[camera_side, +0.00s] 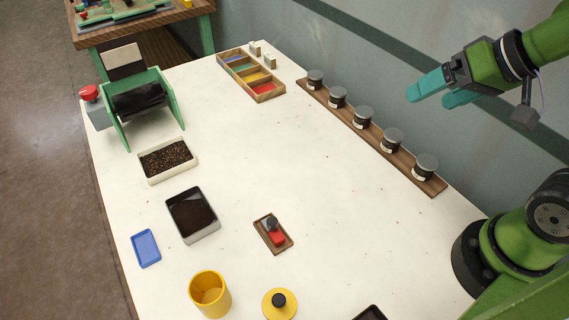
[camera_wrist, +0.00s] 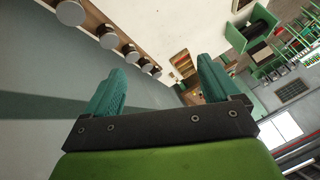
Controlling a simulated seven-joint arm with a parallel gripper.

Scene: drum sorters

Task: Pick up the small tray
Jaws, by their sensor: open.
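Which item is the small tray is not certain. A small flat blue tray (camera_side: 146,248) lies on the white table at the left front. A small brown wooden tray (camera_side: 263,238) lies at the front middle, holding a red block with a dark knob (camera_side: 275,234). My gripper (camera_side: 430,98) is raised at the upper right, beyond the jar rack and far from both trays. Its teal fingers are apart with nothing between them, as the wrist view also shows (camera_wrist: 160,68). Neither small tray can be made out in the wrist view.
A jar rack (camera_side: 440,187) lines the table's right edge. A beige bin (camera_side: 194,162), a dark-filled tray (camera_side: 215,228), a yellow cup (camera_side: 210,294) and a yellow lid (camera_side: 279,306) stand around the small trays. A green drum machine (camera_side: 160,88) is at the back left. The table's middle is clear.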

